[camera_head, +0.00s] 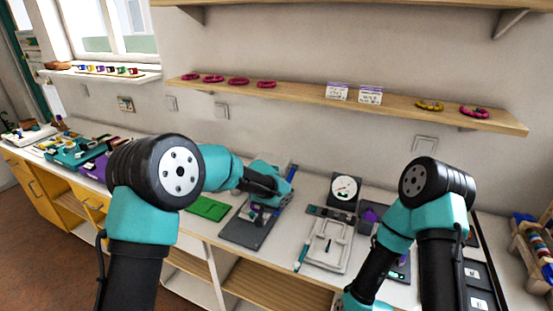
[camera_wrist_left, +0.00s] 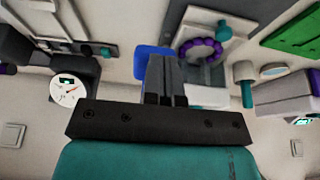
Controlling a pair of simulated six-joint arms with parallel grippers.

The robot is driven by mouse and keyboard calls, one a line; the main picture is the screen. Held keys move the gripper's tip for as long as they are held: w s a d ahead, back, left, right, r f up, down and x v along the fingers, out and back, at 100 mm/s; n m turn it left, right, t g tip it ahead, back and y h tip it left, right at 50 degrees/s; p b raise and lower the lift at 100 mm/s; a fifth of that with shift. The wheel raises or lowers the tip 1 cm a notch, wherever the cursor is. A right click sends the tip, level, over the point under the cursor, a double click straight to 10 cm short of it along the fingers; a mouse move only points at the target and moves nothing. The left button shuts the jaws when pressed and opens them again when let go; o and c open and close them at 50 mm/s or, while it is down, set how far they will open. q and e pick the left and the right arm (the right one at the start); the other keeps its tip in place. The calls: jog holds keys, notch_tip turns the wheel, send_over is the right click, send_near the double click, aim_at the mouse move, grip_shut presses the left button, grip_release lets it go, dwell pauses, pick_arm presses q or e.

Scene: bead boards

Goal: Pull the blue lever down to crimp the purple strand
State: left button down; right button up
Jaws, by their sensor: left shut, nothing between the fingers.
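The blue lever (camera_head: 291,173) stands up at the back right of a dark grey board (camera_head: 240,236) in the head view. It also shows in the left wrist view (camera_wrist_left: 150,52), just beyond my left fingertips and partly hidden by them. The purple strand (camera_wrist_left: 201,46) curves as a ring of beads beside the lever; in the head view my gripper largely hides it. My left gripper (camera_head: 277,197) is shut and empty, over the board close to the lever; I cannot tell whether it touches. My right arm reaches down at the right, with its gripper out of view.
A green mat (camera_head: 208,208) lies left of the board. A round white dial (camera_head: 345,188) and a white frame (camera_head: 329,246) stand to the right. A wall shelf (camera_head: 400,102) with bead rings runs above. Trays crowd the far left of the counter.

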pick_arm(q)
jog(key=s+a+r, duration=0.4)
jog(key=s+r, duration=0.3)
jog(key=r, duration=0.3)
jog(key=shift+s+r, duration=0.25)
jog(key=shift+s, duration=0.05)
jog(key=shift+f, duration=0.1)
jog(key=s+a+f+n+g+h, duration=0.1)
jog(key=s+a+f, duration=0.25)
jog(key=f, duration=0.35)
jog(key=s+a+f+n+g, duration=0.15)
jog(key=a+f, duration=0.25)
jog(key=f, duration=0.4)
jog(key=s+a+f+h, duration=0.1)
jog(key=s+a+f, duration=0.25)
jog(key=f, duration=0.35)
jog(key=s+a+f+n, duration=0.2)
jog(key=s+a+f, duration=0.3)
jog(key=s, duration=0.4)
jog(key=s+a+f+n, duration=0.2)
jog(key=s+a+f, duration=0.3)
jog(key=s+f, duration=0.3)
jog(key=shift+s+a+n, duration=0.15)
jog(key=shift+s+n, duration=0.2)
jog(key=shift+s, duration=0.2)
